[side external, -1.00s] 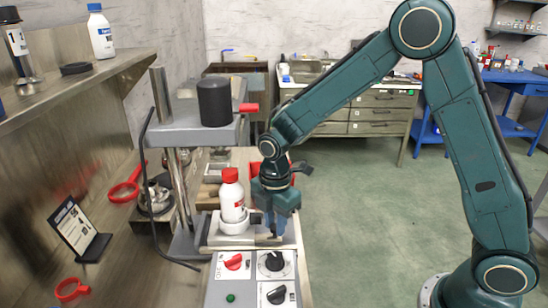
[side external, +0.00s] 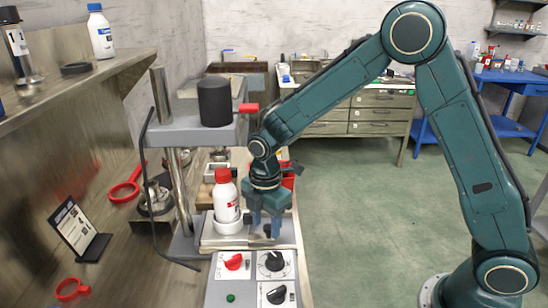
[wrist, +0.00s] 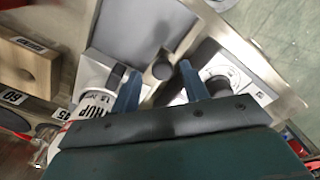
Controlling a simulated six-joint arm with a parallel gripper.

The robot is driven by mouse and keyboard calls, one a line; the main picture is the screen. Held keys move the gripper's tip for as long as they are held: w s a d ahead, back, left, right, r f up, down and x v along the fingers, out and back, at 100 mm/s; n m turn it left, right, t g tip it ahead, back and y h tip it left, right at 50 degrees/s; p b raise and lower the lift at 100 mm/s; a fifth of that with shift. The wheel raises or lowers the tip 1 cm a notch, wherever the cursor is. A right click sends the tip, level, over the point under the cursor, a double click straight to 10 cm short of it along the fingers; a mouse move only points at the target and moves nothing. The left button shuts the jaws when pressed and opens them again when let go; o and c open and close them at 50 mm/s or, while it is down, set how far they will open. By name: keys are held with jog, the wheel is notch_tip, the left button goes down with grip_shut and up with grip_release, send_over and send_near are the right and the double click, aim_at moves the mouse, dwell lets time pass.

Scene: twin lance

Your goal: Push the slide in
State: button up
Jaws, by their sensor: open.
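The slide (side external: 212,238) is a light metal plate under the press head. It carries a white cup (side external: 229,225) that holds a white bottle with a red cap (side external: 226,196), upright. My gripper (side external: 265,230) points down just right of the bottle, over the right part of the slide. In the wrist view my gripper (wrist: 160,85) is open, with its two blue fingers apart. A dark round knob (wrist: 163,68) shows between the fingertips; I cannot tell whether they touch it. The bottle (wrist: 88,90) also shows left of the fingers, partly hidden.
The press head with a black cylinder (side external: 214,102) and red lever (side external: 249,108) stands above and behind the slide. A control panel (side external: 250,278) with red and black dials lies in front.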

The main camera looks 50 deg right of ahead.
jog(key=shift+r, duration=3.75)
jog(key=shift+s+d+r, duration=0.2)
jog(key=shift+r, duration=0.15)
jog(key=s+d+r+m+t, duration=0.2)
jog(key=s+d+r+m, duration=0.1)
jog(key=s+m, duration=0.3)
jog(key=s+d+r+m+t, duration=0.1)
jog(key=s+d+r+m, duration=0.2)
jog(key=s+m, duration=0.3)
jog(key=s+d+r+m+t, duration=0.2)
jog(key=s+r+m, duration=0.3)
jog(key=s, duration=0.7)
jog(key=shift+s+d+r+m+t, duration=0.15)
jog(key=shift+d+r+m+t, duration=0.15)
jog(key=shift+d+m, duration=0.15)
